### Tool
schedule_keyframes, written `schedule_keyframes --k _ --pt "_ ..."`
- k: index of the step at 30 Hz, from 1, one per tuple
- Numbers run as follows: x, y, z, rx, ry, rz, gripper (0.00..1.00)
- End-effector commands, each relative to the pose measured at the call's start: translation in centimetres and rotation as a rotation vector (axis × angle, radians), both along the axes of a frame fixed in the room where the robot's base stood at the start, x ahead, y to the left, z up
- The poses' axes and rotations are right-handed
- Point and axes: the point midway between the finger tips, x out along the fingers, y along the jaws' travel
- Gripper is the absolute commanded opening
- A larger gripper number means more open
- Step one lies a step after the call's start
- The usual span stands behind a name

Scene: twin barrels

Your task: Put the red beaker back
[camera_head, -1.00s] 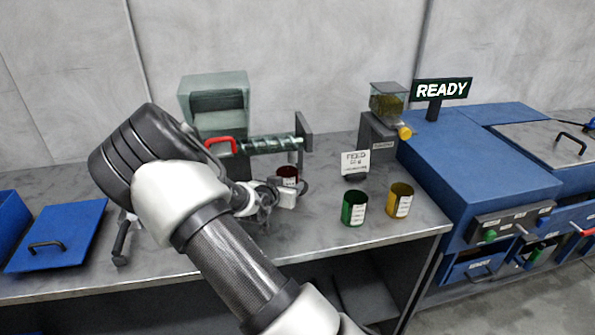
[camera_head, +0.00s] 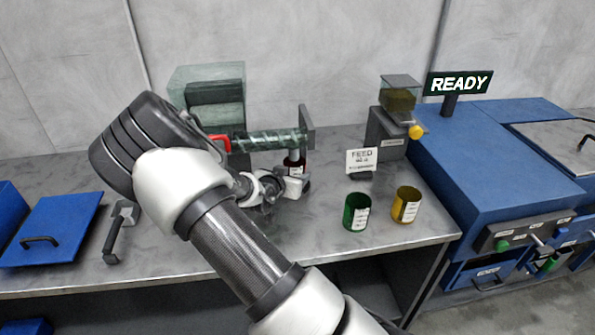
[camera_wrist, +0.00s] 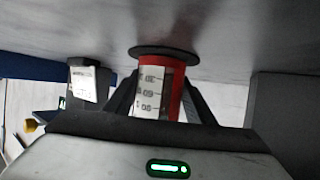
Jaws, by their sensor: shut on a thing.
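The red beaker (camera_head: 295,164), dark red with a white label, is below the right end of the clear screw tube (camera_head: 265,140) in the head view. My gripper (camera_wrist: 160,105) is shut on it. In the wrist view the red beaker (camera_wrist: 174,92) is between the two dark fingers, its label facing the camera. One end of it meets a dark round disc (camera_wrist: 165,51) against the grey surface. I cannot tell whether it rests on the disc or is slightly off it. In the head view my wrist hides part of the beaker.
A green beaker (camera_head: 357,212) and a yellow beaker (camera_head: 406,205) stand near the front right of the bench (camera_head: 190,253). A FEED sign (camera_head: 361,160) stands behind them. The tube's end bracket (camera_head: 306,130) is close to my gripper. A blue lid (camera_head: 50,230) lies at left.

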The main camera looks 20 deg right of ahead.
Motion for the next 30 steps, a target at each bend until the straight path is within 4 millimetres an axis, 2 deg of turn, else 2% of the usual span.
schedule_keyframes --k 9,10,12,13,23,26,30 --pt "0.0 0.0 -0.5 0.000 0.000 0.000 0.26" --pt "0.0 0.0 -0.3 0.000 0.000 0.000 0.54" --pt "0.0 0.0 -0.3 0.000 0.000 0.000 0.66" --pt "0.0 0.0 -0.3 0.000 0.000 0.000 0.68" --pt "0.0 0.0 0.2 0.000 0.000 0.000 0.68" --pt "-0.5 0.8 0.5 0.000 0.000 0.003 0.68" --pt "-2.3 2.4 1.8 0.003 0.000 0.004 0.68"
